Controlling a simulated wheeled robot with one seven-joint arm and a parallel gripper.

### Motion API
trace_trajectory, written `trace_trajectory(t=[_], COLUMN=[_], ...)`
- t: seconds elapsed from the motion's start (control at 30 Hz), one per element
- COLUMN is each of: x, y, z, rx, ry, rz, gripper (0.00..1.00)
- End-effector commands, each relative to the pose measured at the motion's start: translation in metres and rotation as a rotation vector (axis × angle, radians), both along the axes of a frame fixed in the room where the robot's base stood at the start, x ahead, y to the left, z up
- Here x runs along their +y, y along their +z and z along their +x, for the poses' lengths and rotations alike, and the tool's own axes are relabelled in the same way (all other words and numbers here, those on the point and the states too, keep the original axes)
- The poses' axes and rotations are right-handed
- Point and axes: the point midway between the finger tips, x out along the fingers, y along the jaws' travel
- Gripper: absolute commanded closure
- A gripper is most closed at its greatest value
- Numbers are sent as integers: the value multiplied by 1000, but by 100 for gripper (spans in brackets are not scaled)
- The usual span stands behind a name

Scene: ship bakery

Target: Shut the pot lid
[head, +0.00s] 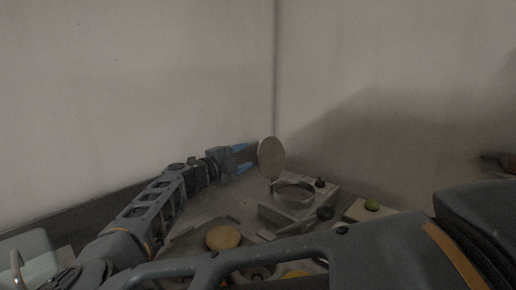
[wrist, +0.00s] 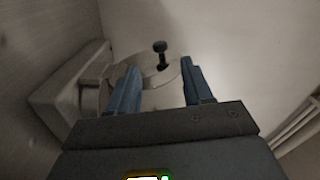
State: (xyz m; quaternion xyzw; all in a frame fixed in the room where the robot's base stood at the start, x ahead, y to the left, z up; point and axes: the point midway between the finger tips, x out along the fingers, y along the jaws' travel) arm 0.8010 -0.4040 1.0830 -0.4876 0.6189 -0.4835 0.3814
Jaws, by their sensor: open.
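The pot lid (head: 272,158) is a round pale disc. It stands open, nearly upright, at the back edge of a pot (head: 293,193), seen as a grey ring with an open top. My gripper (head: 243,157) is left of the lid in the head view, with its blue fingers pointing at it. In the wrist view my gripper (wrist: 158,84) is open, with a dark knob (wrist: 161,54) and part of the grey lid showing beyond and between the fingers. I cannot tell whether a finger touches the lid.
A round yellowish disc (head: 223,238) lies on the worktop nearer me. Walls meet in a corner behind. My arm hides part of the foreground.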

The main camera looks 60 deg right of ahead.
Motion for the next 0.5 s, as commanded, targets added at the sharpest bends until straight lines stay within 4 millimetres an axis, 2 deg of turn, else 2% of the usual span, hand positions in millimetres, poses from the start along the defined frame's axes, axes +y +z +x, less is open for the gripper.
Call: trace_trajectory(t=[0.3, 0.5], x=[-47, -66], y=[1, 1], z=[-12, -16], rx=[2, 1], ry=[-2, 0], rz=[0, -1], gripper=[50, 50])
